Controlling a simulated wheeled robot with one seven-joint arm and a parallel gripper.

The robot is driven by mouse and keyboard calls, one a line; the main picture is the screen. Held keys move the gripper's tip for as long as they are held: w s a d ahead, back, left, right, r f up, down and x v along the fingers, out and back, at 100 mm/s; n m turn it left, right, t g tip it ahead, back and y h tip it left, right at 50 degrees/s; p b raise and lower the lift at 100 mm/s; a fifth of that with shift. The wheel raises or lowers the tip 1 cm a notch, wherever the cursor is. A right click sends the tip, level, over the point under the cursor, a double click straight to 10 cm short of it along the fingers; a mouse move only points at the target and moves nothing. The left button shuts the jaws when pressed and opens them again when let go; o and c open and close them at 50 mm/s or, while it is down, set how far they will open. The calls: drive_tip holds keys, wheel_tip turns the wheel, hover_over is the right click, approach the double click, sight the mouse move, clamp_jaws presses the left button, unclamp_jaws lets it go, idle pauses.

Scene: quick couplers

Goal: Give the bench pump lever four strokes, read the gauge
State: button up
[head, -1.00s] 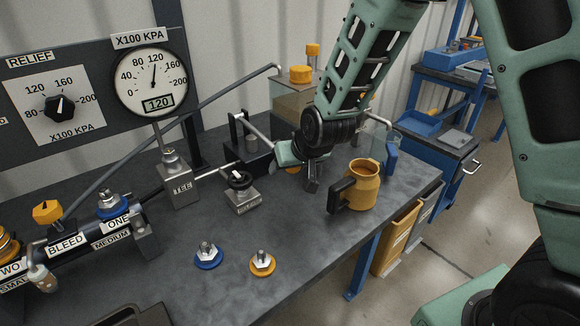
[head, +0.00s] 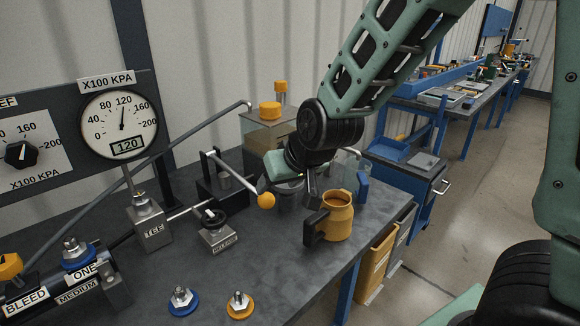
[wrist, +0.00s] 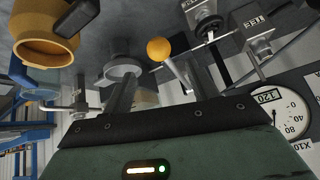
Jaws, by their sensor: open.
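The bench pump (head: 222,185) is a dark block on the bench. Its grey lever (head: 236,172) slopes down to the right and ends in an orange ball knob (head: 266,201). The knob also shows in the wrist view (wrist: 158,48), between the finger lines. My gripper (head: 302,196) is open and empty, just right of the knob, with a visible gap. Its fingers show in the wrist view (wrist: 160,92). The round gauge (head: 120,124), marked X100 KPA, has its needle near 120, and its display reads 120. A release valve (head: 215,230) with a black knob stands in front of the pump.
An orange jug (head: 338,218) with a black handle stands close to the right of my gripper. A clear tank (head: 268,135) with an orange cap is behind the pump. Two fittings, blue-ringed (head: 182,301) and yellow-ringed (head: 239,304), sit at the front. Bench between is clear.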

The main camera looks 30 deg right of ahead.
drive_tip(key=shift+p+v, duration=1.75)
drive_tip(key=shift+v, duration=1.2)
